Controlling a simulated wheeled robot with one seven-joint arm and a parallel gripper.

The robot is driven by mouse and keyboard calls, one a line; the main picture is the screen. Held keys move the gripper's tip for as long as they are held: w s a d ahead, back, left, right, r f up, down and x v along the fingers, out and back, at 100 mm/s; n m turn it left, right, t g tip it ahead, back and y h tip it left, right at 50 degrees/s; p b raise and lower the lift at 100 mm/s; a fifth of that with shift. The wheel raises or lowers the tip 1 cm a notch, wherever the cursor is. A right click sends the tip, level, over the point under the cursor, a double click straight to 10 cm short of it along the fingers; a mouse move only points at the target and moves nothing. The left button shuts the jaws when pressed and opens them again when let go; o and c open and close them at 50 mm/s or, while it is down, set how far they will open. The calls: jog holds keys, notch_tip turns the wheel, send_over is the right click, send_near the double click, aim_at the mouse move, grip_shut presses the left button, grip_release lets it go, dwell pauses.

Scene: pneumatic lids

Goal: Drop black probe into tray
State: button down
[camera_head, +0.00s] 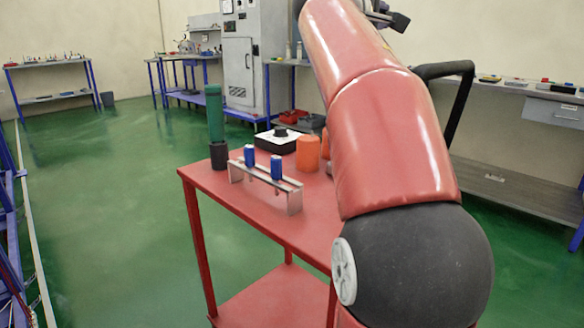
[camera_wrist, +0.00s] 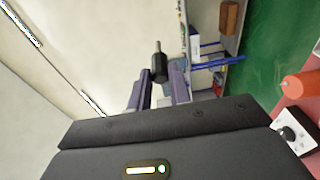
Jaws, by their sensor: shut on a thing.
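My gripper (camera_wrist: 160,88) shows in the wrist view, with its two purple-grey fingers shut on the black probe (camera_wrist: 158,66). The probe has a dark body and a thin grey metal tip that points away from the palm. It is held in the air, with wall and floor behind it. In the head view my arm rises past the top edge, and the probe cannot be made out there. I cannot pick out the tray with certainty in either view.
My arm hides the table's right side.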

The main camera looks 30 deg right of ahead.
notch_tip(320, 180, down, 6)
jog(key=b, duration=0.5)
jog(key=shift+s+d+r, duration=0.1)
jog(key=shift+r, duration=0.1)
jog(key=c, duration=1.2)
grip_release()
jog(key=b+v, duration=0.1)
jog(key=v, duration=0.7)
